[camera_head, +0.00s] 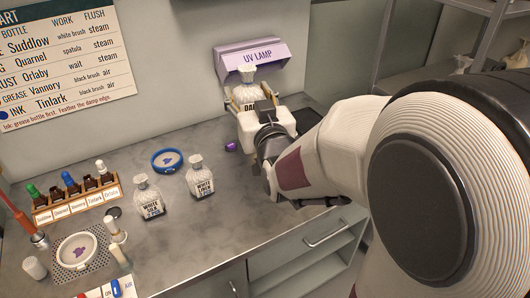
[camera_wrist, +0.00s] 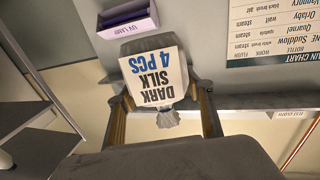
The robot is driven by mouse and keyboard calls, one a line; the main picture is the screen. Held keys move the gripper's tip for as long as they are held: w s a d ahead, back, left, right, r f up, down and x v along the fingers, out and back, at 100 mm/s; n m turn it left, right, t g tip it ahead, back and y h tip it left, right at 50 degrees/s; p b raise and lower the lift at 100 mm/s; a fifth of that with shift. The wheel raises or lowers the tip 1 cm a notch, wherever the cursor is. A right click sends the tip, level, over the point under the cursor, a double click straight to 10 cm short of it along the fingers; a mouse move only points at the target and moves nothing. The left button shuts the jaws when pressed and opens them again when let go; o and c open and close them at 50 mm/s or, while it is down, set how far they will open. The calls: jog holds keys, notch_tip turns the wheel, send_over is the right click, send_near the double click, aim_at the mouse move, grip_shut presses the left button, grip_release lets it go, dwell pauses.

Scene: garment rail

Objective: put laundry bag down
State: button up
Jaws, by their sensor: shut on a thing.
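The laundry bag in my gripper is white with a tied neck and a label reading "DARK SILK 4 PCS" in the wrist view (camera_wrist: 158,75). In the head view the bag (camera_head: 243,94) is upright in front of the purple UV lamp, its lower part hidden by my gripper (camera_head: 265,115). In the wrist view the fingers of my gripper (camera_wrist: 163,98) are on either side of the bag, shut on it. Whether its base touches the counter is hidden. Two other white bags, labelled "WHITE", stand on the counter: one (camera_head: 149,201) and another to its right (camera_head: 200,178).
The UV lamp (camera_head: 252,57) is on the back wall. A blue-rimmed dish (camera_head: 167,160) and a small purple object (camera_head: 231,146) lie on the grey counter (camera_head: 215,225). A bottle rack (camera_head: 76,204) and a round dish (camera_head: 77,250) stand left. The front middle is clear.

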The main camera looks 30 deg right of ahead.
jog(key=s+d+f+m+h, duration=0.1)
jog(key=s+d+f, duration=0.1)
jog(key=d+f, duration=0.95)
jog(key=s+d+f+h, duration=0.1)
jog(key=s+d+f, duration=0.1)
jog(key=d+f, duration=0.95)
jog(key=w+a+r+n+y, duration=0.2)
jog(key=a+r+y, duration=0.1)
jog(key=a, duration=0.3)
jog(key=shift+a+r+n+y, duration=0.3)
jog(key=shift+a+r+y, duration=0.05)
jog(key=shift+y, duration=0.35)
jog(key=shift+f, duration=0.1)
jog(key=shift+f, duration=2.8)
jog(key=shift+f, duration=0.15)
jog(key=shift+f, duration=1.75)
jog(key=shift+f, duration=0.2)
